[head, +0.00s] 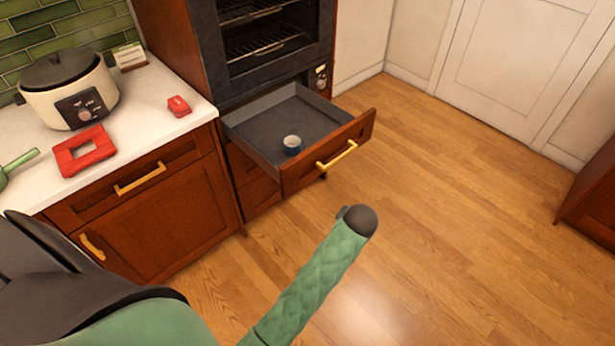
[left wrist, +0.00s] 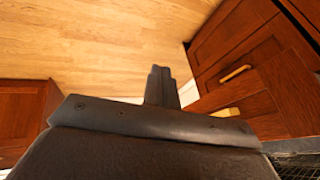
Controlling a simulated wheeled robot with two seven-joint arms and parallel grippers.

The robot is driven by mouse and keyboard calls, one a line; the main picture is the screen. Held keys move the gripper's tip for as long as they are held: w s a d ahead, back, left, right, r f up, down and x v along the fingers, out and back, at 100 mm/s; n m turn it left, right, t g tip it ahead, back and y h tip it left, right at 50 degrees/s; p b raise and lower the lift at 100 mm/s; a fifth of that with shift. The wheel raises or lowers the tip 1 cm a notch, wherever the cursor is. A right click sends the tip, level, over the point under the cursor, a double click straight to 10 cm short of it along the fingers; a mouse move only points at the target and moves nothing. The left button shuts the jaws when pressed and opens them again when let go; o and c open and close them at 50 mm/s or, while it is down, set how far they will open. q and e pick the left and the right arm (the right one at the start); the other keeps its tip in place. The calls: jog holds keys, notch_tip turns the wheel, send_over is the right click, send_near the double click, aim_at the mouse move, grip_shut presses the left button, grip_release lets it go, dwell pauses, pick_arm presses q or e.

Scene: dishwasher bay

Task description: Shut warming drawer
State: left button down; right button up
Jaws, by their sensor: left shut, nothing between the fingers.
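The warming drawer (head: 262,160) is pulled out below the oven in the head view. I cannot tell any contact. My right gripper is not in view.
The oven (head: 265,40) stands above the drawer. A counter (head: 150,90) at left holds a cooker (head: 68,90), a red frame-like item (head: 84,150) and a small red block (head: 178,106). Wooden floor (head: 450,190) is clear to the right, up to a cabinet (head: 595,195).

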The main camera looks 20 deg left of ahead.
pick_arm(q)
jog(key=w+a+r+y, duration=0.1)
jog(key=w+r+y, duration=0.2)
jog(key=w, duration=0.1)
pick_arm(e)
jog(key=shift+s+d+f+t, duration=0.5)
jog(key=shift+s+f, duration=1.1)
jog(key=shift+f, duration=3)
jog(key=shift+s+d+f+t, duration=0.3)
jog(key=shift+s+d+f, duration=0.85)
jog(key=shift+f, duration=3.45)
pick_arm(q)
jog(key=m+y+p, duration=0.2)
jog(key=y+p, duration=0.3)
jog(key=y, duration=0.4)
send_near(301, 178)
jog(key=shift+p+x, duration=1.2)
jog(key=shift+x, duration=2.05)
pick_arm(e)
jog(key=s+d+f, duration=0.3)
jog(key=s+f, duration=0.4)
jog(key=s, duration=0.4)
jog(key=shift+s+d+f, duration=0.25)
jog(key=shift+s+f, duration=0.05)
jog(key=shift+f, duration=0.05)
pick_arm(q)
jog(key=shift+s+r, duration=0.1)
jog(key=shift+a, duration=0.1)
